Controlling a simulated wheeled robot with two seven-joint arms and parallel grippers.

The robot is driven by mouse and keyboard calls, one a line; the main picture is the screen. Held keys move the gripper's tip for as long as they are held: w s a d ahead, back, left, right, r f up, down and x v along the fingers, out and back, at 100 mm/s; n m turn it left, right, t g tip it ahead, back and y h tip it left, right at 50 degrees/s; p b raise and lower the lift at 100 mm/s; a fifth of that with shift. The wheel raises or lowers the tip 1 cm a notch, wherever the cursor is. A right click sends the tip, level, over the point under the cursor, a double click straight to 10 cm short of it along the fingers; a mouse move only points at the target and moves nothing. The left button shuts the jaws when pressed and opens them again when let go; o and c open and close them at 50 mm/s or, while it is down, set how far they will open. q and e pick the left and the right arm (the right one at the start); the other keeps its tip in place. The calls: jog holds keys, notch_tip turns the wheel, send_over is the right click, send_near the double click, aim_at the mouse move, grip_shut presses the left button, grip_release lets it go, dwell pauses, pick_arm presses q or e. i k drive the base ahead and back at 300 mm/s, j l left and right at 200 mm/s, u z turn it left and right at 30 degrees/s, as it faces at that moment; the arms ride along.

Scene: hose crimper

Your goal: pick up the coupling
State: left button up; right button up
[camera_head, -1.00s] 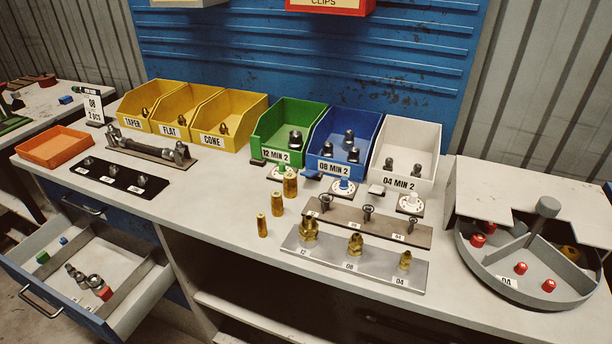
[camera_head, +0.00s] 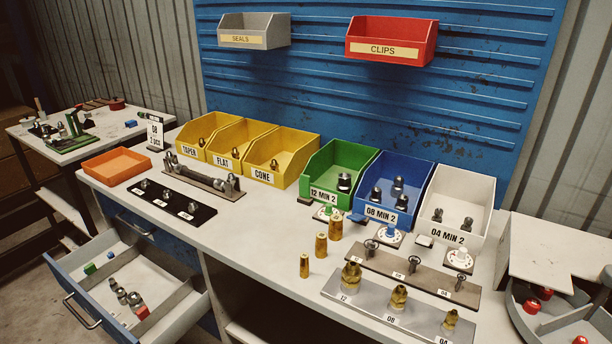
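Neither gripper is in view. Dark metal fittings that may be couplings stand in several labelled bins; I cannot tell which one is meant. The yellow bins TAPER (camera_head: 205,135), FLAT (camera_head: 236,142) and CONE (camera_head: 280,158) each hold a small dark fitting. The green bin 12 MIN 2 (camera_head: 335,172), blue bin 08 MIN 2 (camera_head: 392,190) and white bin 04 MIN 2 (camera_head: 456,203) hold dark metal fittings. More metal fittings (camera_head: 134,298) lie in the open drawer (camera_head: 165,280) at lower left.
Brass fittings stand on a grey plate (camera_head: 420,325), with brass sleeves (camera_head: 321,245) beside it. An orange tray (camera_head: 115,166), a black strip (camera_head: 150,205) and a card (camera_head: 155,132) are at left. A divided round tray (camera_head: 520,320) is at right. SEALS (camera_head: 254,30) and CLIPS (camera_head: 390,42) bins hang above.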

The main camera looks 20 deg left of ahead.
aim_at(135, 301)
jog(key=u, duration=1.75)
jog(key=i+j, duration=0.1)
jog(key=j, duration=0.2)
jog(key=i+j, duration=0.1)
jog(key=j, duration=0.5)
jog(key=i, duration=0.05)
